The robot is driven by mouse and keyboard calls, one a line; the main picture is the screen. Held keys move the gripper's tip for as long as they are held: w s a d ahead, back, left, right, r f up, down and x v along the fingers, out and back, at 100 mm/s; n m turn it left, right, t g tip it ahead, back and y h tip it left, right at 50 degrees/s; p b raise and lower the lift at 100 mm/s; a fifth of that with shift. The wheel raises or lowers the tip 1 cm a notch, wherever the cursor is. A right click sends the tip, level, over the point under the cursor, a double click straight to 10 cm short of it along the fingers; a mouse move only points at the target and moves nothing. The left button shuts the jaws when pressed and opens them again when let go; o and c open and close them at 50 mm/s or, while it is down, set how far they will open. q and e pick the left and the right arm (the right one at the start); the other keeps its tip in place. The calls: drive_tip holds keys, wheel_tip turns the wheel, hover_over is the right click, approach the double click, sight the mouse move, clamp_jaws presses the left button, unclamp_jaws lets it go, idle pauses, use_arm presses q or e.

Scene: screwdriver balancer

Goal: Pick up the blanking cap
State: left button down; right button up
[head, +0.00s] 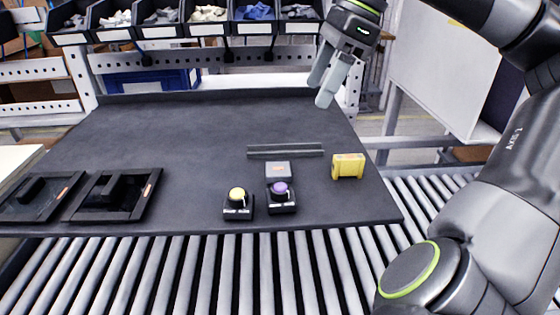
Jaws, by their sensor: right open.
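I cannot tell for certain which item is the blanking cap. On the dark mat stand a black unit with a yellow round top (237,195) and a black unit with a purple round top (280,189). A small grey block (277,169) with an orange mark lies just behind the purple one. A yellow block (348,167) stands to the right. A grey rail (286,151) lies behind them. My right gripper (318,94) is open and empty, above the back right of the mat, well apart from these things. My left gripper is out of view.
Two black trays (112,195) (37,196) with black parts lie at the mat's left. Several bins (205,18) line the back shelf. Roller conveyors run along the front and right. The mat's middle and back (180,125) are clear.

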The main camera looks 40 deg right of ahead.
approach(279, 168)
drive_tip(key=shift+p+x, duration=0.5)
drive_tip(key=shift+x, duration=0.6)
drive_tip(key=shift+p+x, duration=0.4)
drive_tip(key=shift+x, duration=0.45)
drive_tip(key=shift+w+a+f+p, duration=0.2)
drive_tip(key=shift+f+p, duration=0.15)
drive_tip(key=shift+f, duration=0.15)
drive_tip(key=shift+a+f+p, duration=0.25)
drive_tip(key=shift+f+p, duration=0.1)
drive_tip(key=shift+f, duration=0.4)
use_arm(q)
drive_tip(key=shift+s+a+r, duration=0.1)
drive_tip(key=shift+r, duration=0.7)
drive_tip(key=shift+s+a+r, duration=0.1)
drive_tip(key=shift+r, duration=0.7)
use_arm(e)
drive_tip(key=shift+x, duration=1.3)
drive_tip(key=c, duration=1.2)
drive_tip(key=shift+r, duration=0.1)
